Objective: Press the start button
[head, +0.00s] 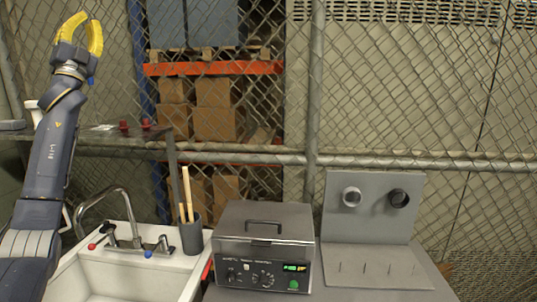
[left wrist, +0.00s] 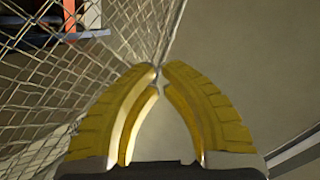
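The grey metal tank (head: 264,222) stands on the bench at lower middle, its lid down with a dark handle on top. Its front panel has dark knobs, a lit green and orange display (head: 295,268) and a round green button (head: 293,285) at the right, which looks like the start button; its label is too small to read. My left gripper (head: 88,18) is raised at the upper left, far from the tank, yellow fingers upward. In the left wrist view its fingertips (left wrist: 158,70) come together with nothing between them. My right gripper is not in view.
A white sink (head: 130,276) with a curved faucet lies left of the tank. A grey cup (head: 191,236) with wooden sticks stands between them. A grey stand (head: 372,226) with two round fittings is at the right. A chain-link fence (head: 420,100) runs behind.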

